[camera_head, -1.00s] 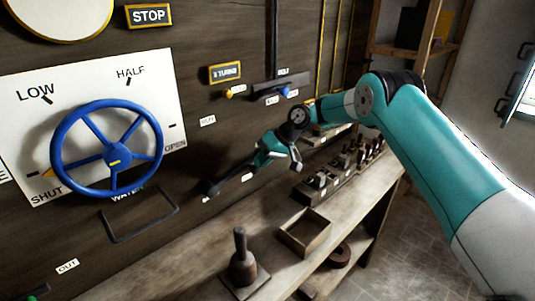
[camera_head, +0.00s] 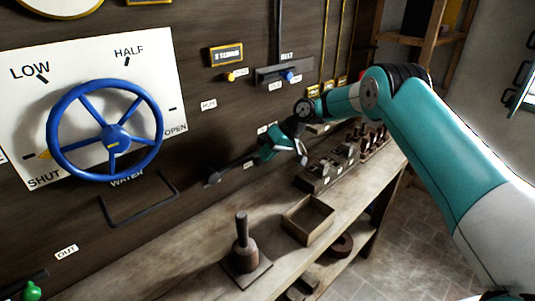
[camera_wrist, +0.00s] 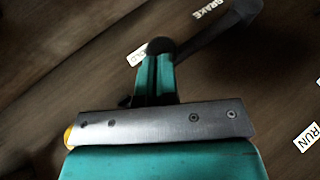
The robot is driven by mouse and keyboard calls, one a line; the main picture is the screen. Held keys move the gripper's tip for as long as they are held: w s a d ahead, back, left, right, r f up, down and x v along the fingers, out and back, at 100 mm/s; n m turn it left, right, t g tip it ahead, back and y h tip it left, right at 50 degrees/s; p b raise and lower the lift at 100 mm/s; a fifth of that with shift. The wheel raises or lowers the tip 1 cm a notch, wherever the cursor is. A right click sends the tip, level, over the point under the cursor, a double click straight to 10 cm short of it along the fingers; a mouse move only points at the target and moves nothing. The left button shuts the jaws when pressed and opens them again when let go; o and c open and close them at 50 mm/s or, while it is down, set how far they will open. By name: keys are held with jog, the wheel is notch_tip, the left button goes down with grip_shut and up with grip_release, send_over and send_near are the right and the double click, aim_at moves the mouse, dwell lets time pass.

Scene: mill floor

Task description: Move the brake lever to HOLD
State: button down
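The black brake lever (camera_head: 234,167) is on the wooden wall panel, its pivot at lower left. It reaches right and slightly up to my gripper (camera_head: 269,152). In the wrist view the lever (camera_wrist: 212,35) runs from the pivot at upper right to a dark rounded end at my gripper's fingertips (camera_wrist: 157,58). The fingers are close together with only a thin dark gap, and meet or overlap this end; I see no clear grasp. The lever end lies beside a partly covered label ending in "LD" (camera_wrist: 136,55). The RUN label (camera_wrist: 308,137) is well away from the lever; BRAKE (camera_wrist: 209,9) is near the pivot.
A blue handwheel (camera_head: 105,130) on a white plate is left of the lever. Below, the bench holds a wooden-handled tool (camera_head: 243,250), an open wooden box (camera_head: 308,220) and a rack of dark parts (camera_head: 330,167). A small slider panel (camera_head: 285,75) is above.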

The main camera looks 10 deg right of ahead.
jog(key=w+d+v, duration=0.1)
jog(key=v, duration=1.2)
jog(key=shift+f, duration=0.25)
